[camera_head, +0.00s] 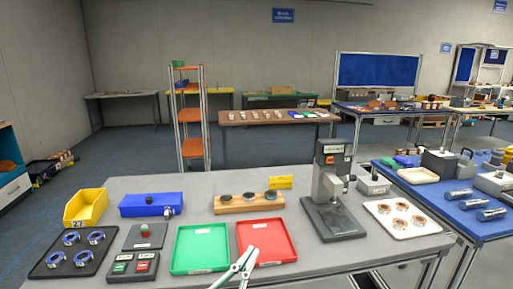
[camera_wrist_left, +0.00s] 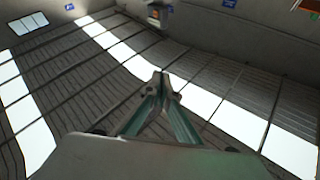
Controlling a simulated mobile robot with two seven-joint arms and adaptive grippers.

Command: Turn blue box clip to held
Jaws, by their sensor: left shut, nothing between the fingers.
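A blue box (camera_head: 150,204) lies at the back left of the grey table in the head view. It has a dark knob on top, and a small metal clip (camera_head: 168,212) shows on its front face near the right end. How far the clip is turned is too small to tell. In the left wrist view the gripper (camera_wrist_left: 161,76) points up toward the ceiling. My right gripper is not in view.
A yellow bin (camera_head: 86,208) stands left of the box. A black tray with ringed parts (camera_head: 74,252), a button panel (camera_head: 134,266), a green tray (camera_head: 200,248) and a red tray (camera_head: 268,240) lie in front. A wooden block (camera_head: 248,203) and a grey stand (camera_head: 333,215) are to the right.

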